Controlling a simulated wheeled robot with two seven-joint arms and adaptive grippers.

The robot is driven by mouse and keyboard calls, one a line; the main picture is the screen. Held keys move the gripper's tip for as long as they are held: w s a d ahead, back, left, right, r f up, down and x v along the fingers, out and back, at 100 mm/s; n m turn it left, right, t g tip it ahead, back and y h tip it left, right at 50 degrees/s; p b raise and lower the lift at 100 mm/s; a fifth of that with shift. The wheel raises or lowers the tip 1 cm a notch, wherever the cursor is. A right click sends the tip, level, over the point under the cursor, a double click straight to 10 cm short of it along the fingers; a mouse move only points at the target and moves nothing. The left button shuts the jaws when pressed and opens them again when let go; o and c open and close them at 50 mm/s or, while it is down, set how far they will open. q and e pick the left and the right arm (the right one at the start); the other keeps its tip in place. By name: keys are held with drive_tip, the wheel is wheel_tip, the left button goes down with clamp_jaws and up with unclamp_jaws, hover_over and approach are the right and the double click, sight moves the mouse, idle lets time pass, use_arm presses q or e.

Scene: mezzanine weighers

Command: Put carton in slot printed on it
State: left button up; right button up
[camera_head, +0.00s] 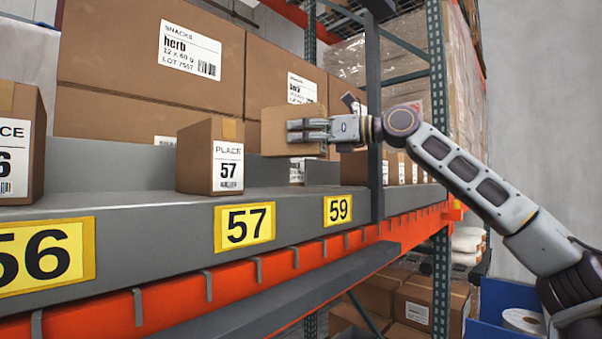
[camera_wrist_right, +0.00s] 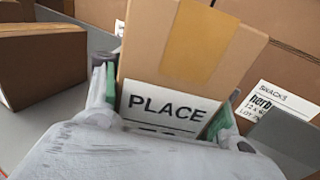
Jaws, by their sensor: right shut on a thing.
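A carton printed PLACE 57 (camera_head: 228,165) stands above the yellow label 57 (camera_head: 245,227). Another carton, its number ending in 6 (camera_head: 15,155), stands above label 56 (camera_head: 45,255). My left gripper is not in view.
Large stacked SNACKS boxes (camera_head: 150,60) stand behind the slots. The grey shelf ledge (camera_head: 130,207) has free room between the 56 and 57 cartons.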

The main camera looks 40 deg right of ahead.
sight(303, 156)
drive_tip(key=shift+f+b, duration=0.4)
drive_tip(key=shift+f, duration=1.35)
drive_tip(key=shift+s, duration=0.1)
drive_tip(key=shift+d+f+b, duration=0.1)
drive_tip(key=shift+f+b, duration=0.7)
drive_tip(key=shift+f, duration=1.3)
drive_tip(key=shift+f, duration=0.1)
drive_tip(key=o, duration=1.4)
